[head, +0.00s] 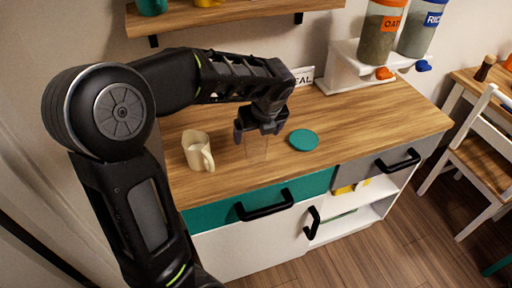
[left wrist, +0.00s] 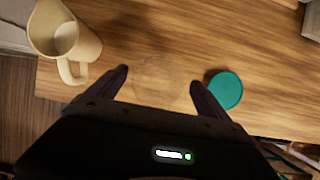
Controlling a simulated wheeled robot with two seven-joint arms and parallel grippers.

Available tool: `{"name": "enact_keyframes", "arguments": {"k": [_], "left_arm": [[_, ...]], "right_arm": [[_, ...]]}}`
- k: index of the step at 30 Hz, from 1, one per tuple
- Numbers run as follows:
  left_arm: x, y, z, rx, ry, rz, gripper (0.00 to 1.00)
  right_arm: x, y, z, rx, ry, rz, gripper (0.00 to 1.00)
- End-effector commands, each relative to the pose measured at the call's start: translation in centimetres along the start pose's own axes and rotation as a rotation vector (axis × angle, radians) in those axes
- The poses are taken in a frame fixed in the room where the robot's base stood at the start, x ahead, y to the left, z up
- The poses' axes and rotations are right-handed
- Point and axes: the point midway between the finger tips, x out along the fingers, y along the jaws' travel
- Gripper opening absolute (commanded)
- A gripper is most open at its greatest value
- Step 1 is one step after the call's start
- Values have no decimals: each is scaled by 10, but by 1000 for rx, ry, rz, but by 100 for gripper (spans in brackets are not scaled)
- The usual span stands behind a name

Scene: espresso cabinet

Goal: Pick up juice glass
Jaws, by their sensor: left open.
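The juice glass (head: 257,147) is clear and hard to see. It stands on the wooden cabinet top, between the cream pitcher and the teal disc. In the left wrist view the glass (left wrist: 158,78) shows as a faint round outline between the two fingers. My left gripper (head: 259,136) is above and around the top of the glass, pointing down, with its fingers apart. The open fingers also show in the left wrist view (left wrist: 160,82), one on each side of the glass. I cannot tell whether either finger touches it. My right gripper is not in view.
A cream pitcher (head: 197,151) stands left of the glass, its handle towards the glass. A flat teal disc (head: 303,140) lies to the right. A cereal dispenser (head: 380,35) stands at the back right. A wall shelf (head: 225,17) hangs above. The counter's right part is clear.

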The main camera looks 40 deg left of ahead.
Motion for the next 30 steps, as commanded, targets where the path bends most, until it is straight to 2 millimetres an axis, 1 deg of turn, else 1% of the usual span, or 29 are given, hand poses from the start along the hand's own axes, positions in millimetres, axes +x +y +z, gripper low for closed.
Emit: {"name": "enact_keyframes", "arguments": {"k": [6, 9, 12, 28, 30], "left_arm": [[32, 3, -2, 1, 3, 4, 90], [41, 2, -1, 0, 2, 2, 90], [44, 2, -1, 0, 1, 1, 90], [43, 2, -1, 0, 1, 1, 90], [43, 2, -1, 0, 1, 1, 84]], "right_arm": [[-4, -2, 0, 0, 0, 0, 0], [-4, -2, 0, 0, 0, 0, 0], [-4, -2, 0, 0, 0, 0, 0], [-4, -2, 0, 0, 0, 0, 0], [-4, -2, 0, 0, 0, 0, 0]]}}
